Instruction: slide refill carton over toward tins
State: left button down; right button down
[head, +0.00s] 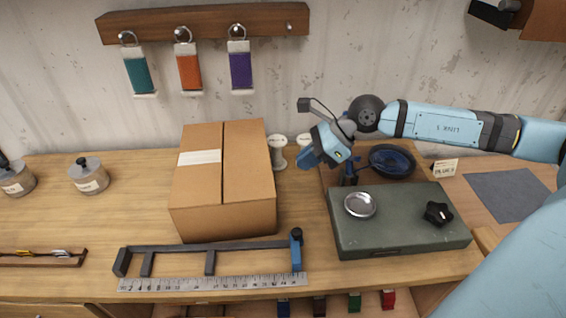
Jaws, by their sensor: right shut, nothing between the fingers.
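The refill carton (250,212) is a brown cardboard box with a white label on its top. It stands on the wooden bench left of the middle. One tin (89,178) with a dark knob stands to its left, and another tin (16,180) is at the far left edge. My right gripper (306,158) is shut and empty, to the right of the carton, with a visible gap between them. My left gripper is not in view.
White spools (277,152) stand behind the carton's right side. A bar clamp (210,250) and a ruler (212,282) lie in front. A green case (400,240) with a small metal dish (360,204) is at right. The bench between carton and near tin is clear.

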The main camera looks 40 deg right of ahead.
jog(key=w+a, duration=0.1)
jog(key=a+f, duration=0.1)
jog(key=a, duration=0.1)
jog(key=w+a+p, duration=0.1)
jog(key=shift+w+a+f, duration=0.15)
jog(key=shift+w+a, duration=0.1)
jog(key=shift+w, duration=0.1)
